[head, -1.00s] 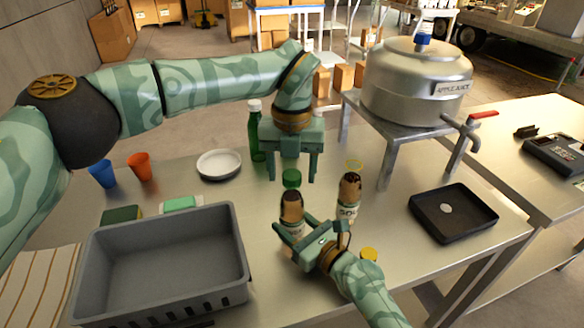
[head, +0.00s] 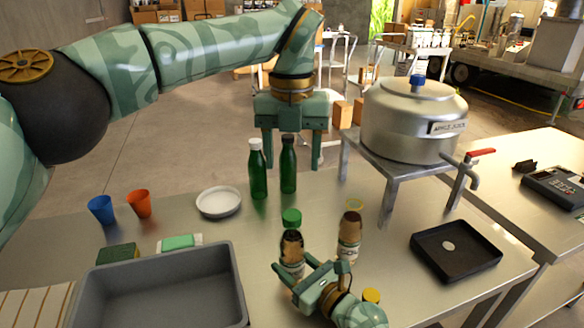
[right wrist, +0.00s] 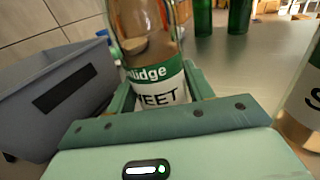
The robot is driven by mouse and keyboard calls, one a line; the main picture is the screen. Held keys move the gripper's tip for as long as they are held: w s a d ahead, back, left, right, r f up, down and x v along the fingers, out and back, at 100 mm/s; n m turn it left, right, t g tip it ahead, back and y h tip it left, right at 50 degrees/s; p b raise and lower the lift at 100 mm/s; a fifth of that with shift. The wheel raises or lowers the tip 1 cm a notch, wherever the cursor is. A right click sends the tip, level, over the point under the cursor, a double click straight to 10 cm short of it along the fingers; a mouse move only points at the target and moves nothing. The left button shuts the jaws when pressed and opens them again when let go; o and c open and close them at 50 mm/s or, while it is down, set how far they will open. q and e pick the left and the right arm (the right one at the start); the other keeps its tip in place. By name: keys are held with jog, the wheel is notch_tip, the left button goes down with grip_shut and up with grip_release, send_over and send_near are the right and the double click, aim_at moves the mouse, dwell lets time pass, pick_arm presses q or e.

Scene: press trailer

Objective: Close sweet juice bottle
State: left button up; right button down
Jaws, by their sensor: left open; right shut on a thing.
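The sweet juice bottle (head: 291,252) stands upright on the table, with brown contents and a green-and-white label reading "SWEET" in part. My right gripper (right wrist: 160,95) is shut around its lower body; it also shows in the head view (head: 308,280). The bottle's top is out of frame in the right wrist view.
Two green bottles (head: 258,172) stand behind. A grey bin (head: 232,275), white plate (head: 219,201), black tray (head: 426,262) and metal juice tank (head: 408,125) surround the area.

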jog(key=c, duration=0.5)
grip_release()
jog(key=shift+s+d, duration=0.1)
jog(key=v, duration=0.8)
jog(key=shift+p, duration=0.35)
jog(key=b+v, duration=0.1)
jog(key=v, duration=0.7)
